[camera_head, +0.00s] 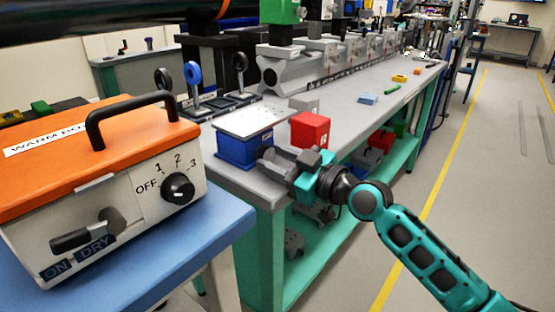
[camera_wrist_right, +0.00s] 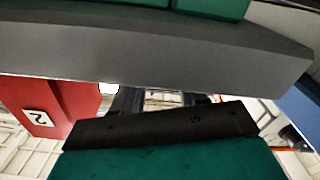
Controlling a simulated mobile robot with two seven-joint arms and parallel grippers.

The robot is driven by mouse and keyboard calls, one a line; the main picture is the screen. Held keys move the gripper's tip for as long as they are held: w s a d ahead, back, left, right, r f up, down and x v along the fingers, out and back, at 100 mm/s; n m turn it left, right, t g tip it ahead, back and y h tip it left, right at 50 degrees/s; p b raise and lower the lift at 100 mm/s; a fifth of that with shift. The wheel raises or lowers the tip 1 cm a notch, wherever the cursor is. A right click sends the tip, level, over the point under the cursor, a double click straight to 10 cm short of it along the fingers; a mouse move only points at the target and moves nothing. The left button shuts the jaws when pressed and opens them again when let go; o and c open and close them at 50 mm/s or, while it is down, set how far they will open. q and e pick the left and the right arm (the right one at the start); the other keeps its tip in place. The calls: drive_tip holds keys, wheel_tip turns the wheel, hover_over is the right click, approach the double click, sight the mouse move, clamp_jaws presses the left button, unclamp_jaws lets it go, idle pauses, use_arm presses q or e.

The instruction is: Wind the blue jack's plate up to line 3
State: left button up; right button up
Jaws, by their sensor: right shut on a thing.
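The blue jack (camera_head: 240,150) stands on the near end of the long grey bench, with its pale, flat top plate (camera_head: 258,121) above the blue body. I cannot read any height lines on it. My right gripper (camera_head: 270,158) is at the jack's right front side, shut on what looks like its dark knob; the fingers hide most of it. In the right wrist view the fingers (camera_wrist_right: 165,98) fill the middle, with dark parts between them. My left gripper is not in view.
A red block (camera_head: 310,130) stands close behind my right gripper; its label 2 shows in the wrist view (camera_wrist_right: 40,118). An orange-topped warm box (camera_head: 80,150) sits on a blue table at left. Ring mounts (camera_head: 194,75) stand behind the jack. The floor at right is clear.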

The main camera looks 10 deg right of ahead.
drive_tip(key=shift+m, duration=0.4)
drive_tip(key=m+p, duration=0.1)
drive_tip(key=m, duration=0.4)
drive_tip(key=shift+m, duration=0.4)
drive_tip(key=o, duration=0.8)
drive_tip(key=shift+b+v, duration=0.3)
drive_tip(key=shift+v, duration=6.15)
